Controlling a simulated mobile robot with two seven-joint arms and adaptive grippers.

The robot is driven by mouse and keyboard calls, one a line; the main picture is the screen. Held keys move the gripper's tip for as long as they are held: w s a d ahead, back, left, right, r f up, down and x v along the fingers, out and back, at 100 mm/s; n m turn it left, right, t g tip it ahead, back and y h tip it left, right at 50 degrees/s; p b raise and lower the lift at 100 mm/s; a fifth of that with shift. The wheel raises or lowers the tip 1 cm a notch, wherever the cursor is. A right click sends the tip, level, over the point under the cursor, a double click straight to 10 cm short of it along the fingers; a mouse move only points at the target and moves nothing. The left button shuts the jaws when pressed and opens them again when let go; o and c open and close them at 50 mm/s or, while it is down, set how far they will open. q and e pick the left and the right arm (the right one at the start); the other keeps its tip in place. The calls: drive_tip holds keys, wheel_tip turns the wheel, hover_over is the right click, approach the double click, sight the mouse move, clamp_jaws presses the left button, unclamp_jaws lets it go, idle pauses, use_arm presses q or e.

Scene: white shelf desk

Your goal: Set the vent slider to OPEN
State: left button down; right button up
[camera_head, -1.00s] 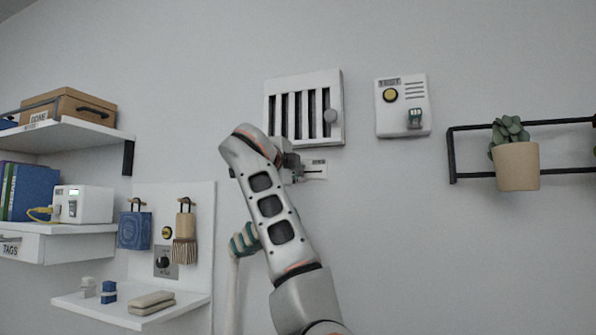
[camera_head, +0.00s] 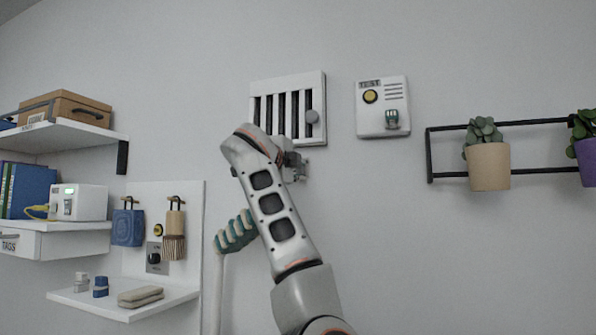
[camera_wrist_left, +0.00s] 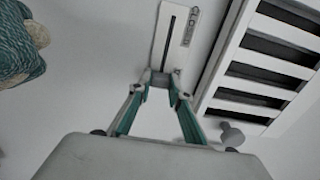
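In the left wrist view, a grey slider block (camera_wrist_left: 166,84) sits at the near end of the slot. My left gripper (camera_wrist_left: 162,82) has its fingertips on either side of this block and seems closed on it. In the head view my left gripper (camera_head: 297,165) hides most of the slider plate. My right gripper is not in view.
Shelves (camera_head: 70,138) stand left; a plant rack (camera_head: 429,155) is right.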

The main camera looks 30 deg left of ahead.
use_arm(q)
drive_tip(key=c, duration=1.8)
unclamp_jaws()
drive_tip(key=shift+d, duration=0.3)
drive_tip(key=shift+c, duration=0.2)
drive_tip(key=shift+a, duration=0.15)
drive_tip(key=shift+s, duration=0.25)
drive_tip(key=v, duration=0.7)
